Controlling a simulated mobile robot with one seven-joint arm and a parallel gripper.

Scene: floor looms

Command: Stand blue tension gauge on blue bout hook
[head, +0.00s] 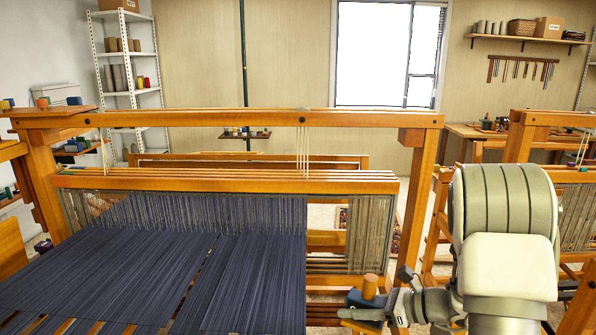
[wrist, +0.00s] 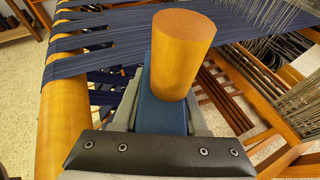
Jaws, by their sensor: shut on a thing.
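The blue tension gauge (head: 364,300) is a blue block with a wooden cylinder standing on it. It is at the lower right of the head view, in front of the loom's right side. My gripper (head: 372,314) is shut on it. In the wrist view the gauge (wrist: 160,112) sits between the grey fingers of my gripper (wrist: 165,118), with its wooden cylinder upright toward the camera. The cylinder hides part of the block and the fingertips. I cannot make out the blue bout hook in either view.
A wooden floor loom (head: 250,180) with dark blue warp (head: 180,265) fills the left and middle. A rounded wooden beam (wrist: 62,125) and warp strands lie close left of the gauge in the wrist view. A second loom (head: 570,175) stands at the right.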

